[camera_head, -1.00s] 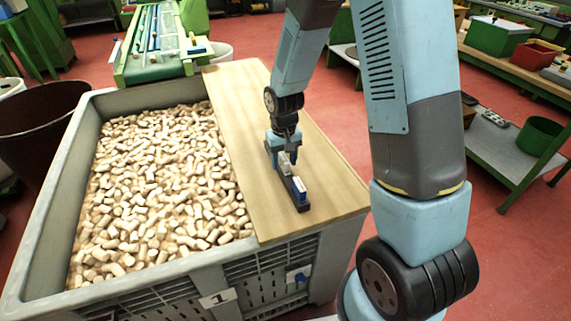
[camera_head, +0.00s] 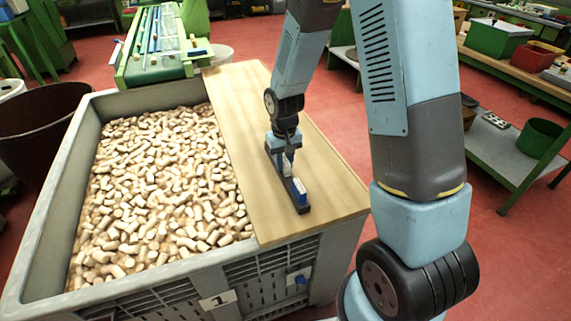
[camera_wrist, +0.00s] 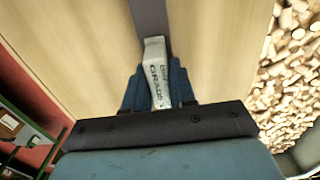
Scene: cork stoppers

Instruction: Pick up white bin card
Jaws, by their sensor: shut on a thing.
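A blue and white piece (camera_head: 299,191) stands at the near end of the holder. The wooden board (camera_head: 325,175) lies across the right side of a grey crate (camera_head: 45,235) full of corks. A green conveyor (camera_head: 155,60) stands behind. The board's right side is clear.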

